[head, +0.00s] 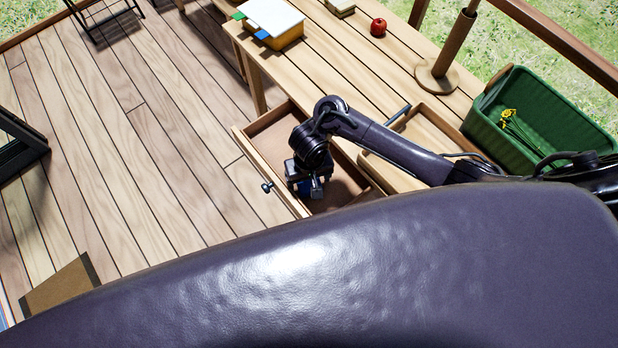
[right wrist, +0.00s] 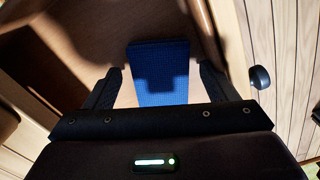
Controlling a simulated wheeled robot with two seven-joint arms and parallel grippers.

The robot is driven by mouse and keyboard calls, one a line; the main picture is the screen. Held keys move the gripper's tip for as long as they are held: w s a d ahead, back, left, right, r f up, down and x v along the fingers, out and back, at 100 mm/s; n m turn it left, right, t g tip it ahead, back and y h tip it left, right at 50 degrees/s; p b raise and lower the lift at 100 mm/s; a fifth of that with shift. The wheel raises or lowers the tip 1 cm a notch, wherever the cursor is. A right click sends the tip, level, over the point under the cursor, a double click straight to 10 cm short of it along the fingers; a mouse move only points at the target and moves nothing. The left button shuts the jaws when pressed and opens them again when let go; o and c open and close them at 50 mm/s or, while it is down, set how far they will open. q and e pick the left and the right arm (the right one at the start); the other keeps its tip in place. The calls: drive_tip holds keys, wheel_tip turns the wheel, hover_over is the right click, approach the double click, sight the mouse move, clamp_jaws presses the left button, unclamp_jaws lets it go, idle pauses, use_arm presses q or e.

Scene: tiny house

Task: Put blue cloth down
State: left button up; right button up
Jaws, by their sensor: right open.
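The blue cloth (right wrist: 158,88) is a folded rectangle lying on the floor of the open drawer (right wrist: 90,45), as the right wrist view shows. My right gripper (right wrist: 158,92) is open, with one finger on each side of the cloth and gaps visible between fingers and cloth. In the head view my right gripper (head: 306,186) reaches down into the wooden drawer (head: 278,125), and only a small blue patch of the cloth (head: 309,188) shows under it. My left gripper is not in view.
The drawer front has a dark round knob (right wrist: 260,77). The wooden table (head: 350,60) holds a red apple (head: 378,27) and a yellow-orange box (head: 287,37). A green bin (head: 545,115) with yellow flowers (head: 508,115) stands at the right. Bare deck floor (head: 140,150) lies to the left.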

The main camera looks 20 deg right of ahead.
sight(309, 182)
wheel_tip(309, 182, up, 11)
drive_tip(key=p, duration=0.8)
drive_tip(key=shift+r, duration=0.2)
